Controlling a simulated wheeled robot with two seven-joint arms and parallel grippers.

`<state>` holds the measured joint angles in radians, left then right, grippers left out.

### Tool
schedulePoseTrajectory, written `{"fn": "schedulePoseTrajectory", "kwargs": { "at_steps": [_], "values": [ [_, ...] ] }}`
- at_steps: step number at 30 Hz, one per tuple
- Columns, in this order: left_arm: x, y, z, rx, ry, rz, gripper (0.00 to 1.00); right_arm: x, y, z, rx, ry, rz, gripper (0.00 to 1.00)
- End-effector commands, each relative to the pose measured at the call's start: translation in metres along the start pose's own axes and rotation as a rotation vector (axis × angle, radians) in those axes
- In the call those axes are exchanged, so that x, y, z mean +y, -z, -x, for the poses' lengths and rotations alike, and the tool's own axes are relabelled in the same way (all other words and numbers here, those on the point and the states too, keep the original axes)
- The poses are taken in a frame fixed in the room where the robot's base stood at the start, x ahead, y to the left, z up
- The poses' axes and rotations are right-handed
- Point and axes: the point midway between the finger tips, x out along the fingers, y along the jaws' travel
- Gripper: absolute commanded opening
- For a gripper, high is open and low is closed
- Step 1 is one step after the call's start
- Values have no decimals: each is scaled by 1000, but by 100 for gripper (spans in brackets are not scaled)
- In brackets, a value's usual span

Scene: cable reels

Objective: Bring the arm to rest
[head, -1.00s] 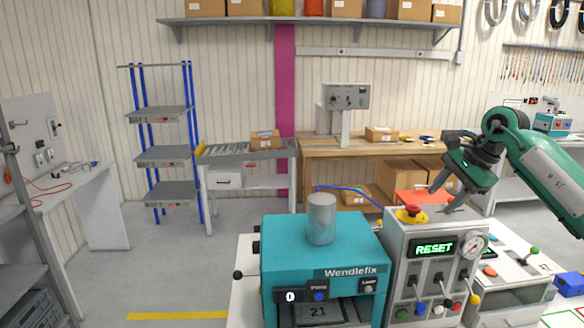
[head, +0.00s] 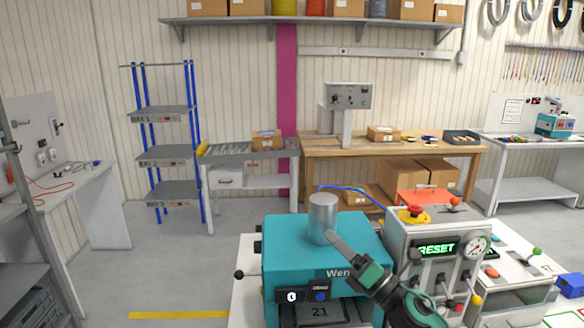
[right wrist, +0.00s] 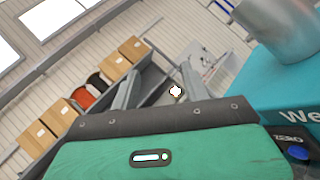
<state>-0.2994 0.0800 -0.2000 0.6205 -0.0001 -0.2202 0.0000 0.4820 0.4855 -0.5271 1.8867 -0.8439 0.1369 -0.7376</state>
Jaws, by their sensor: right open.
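My right gripper (head: 344,250) is in front of the teal Wendlefix machine (head: 285,245) and hides part of its name and front right side. Its arm comes in from the bottom edge. The right wrist view shows its two grey fingers (right wrist: 160,86) spread apart with nothing between them. The machine's grey cylinder (head: 322,212) stands upright behind the fingertip in the head view. Whether the finger touches the machine cannot be told. My left gripper is not in view.
A control box (head: 410,235) with a red emergency button (head: 411,211), gauge and lit RESET display stands right of the machine. A wooden bench (head: 400,150) and a blue-posted rack (head: 168,155) stand behind. Floor (head: 170,270) at left is clear.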

Motion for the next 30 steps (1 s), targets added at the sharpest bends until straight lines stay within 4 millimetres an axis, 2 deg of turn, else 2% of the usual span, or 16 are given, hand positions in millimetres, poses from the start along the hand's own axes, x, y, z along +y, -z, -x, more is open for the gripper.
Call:
{"fn": "schedulePoseTrajectory", "kwargs": {
  "at_steps": [3, 8, 12, 17, 21, 24, 30],
  "values": [
    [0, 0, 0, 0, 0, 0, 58, -17, 5, 31, -179, 127, -274, 46],
    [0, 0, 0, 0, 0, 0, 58, -48, 18, 87, -418, 322, -627, 46],
    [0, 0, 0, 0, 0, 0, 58, -74, 43, 148, -628, 512, -920, 46],
    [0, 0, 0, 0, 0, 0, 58, -89, 87, 229, -874, 752, -1226, 46],
    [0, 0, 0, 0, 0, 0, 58, -82, 134, 303, -1092, 978, -1455, 46],
    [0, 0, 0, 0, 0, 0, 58, -69, 165, 346, -1228, 1126, -1574, 46],
    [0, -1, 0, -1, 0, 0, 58, -35, 207, 406, -1427, 1351, -1710, 46]
  ]
}}
